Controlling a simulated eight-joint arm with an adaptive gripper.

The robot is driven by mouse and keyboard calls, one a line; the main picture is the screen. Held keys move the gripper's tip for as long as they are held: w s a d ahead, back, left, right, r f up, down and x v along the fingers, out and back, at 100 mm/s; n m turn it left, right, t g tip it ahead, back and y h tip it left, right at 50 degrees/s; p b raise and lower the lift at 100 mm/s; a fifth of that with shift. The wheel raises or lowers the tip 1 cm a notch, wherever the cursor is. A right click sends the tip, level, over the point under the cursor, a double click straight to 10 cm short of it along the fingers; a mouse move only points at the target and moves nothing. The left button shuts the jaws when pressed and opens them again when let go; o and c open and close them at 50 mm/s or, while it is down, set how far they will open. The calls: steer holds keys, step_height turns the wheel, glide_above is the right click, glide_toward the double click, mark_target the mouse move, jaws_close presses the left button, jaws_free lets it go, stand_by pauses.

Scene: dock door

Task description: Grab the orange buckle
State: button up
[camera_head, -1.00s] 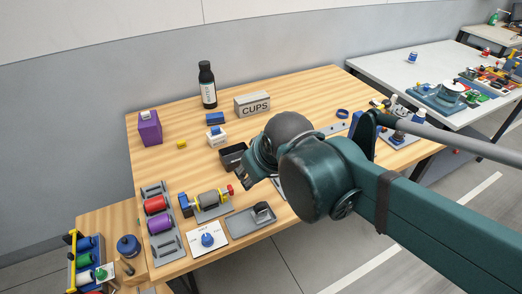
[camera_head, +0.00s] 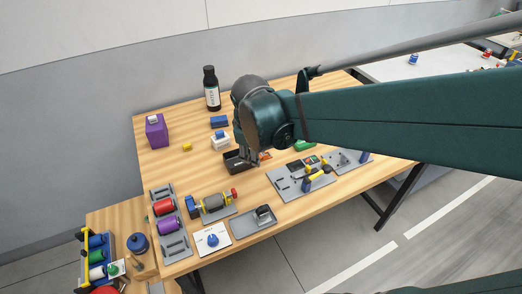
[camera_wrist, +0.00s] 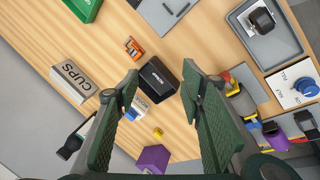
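The orange buckle (camera_wrist: 134,48) lies on the wooden table in the wrist view, up and left of my fingertips. In the head view a small orange piece (camera_head: 265,156) shows just right of my gripper, partly hidden by it. My gripper (camera_wrist: 160,72) is open, with its two dark green fingers spread and nothing between them. It is above the table, over the side of a black bin (camera_wrist: 158,78), and apart from the buckle. In the head view my gripper (camera_head: 249,155) hangs beside that bin.
A grey tray (camera_wrist: 262,62) is at the right. A black bottle (camera_head: 211,90) stands at the table's back.

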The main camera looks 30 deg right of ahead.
steer(key=w+d+f+n+g+h+p, duration=0.1)
steer(key=w+d+f+n+g+p, duration=0.1)
steer(key=w+d+n+p, duration=0.25)
steer(key=n+g+h+p, duration=0.2)
steer(key=n+p, duration=0.3)
glide_toward(263, 153)
steer(key=shift+s+d+f, duration=0.1)
steer(key=shift+d+f, duration=0.05)
steer(key=shift+d, duration=0.4)
steer(key=shift+f+y, duration=0.1)
steer(key=shift+y, duration=0.2)
steer(key=shift+x, duration=1.2)
steer(key=shift+x, duration=2.6)
steer(key=shift+a, duration=0.15)
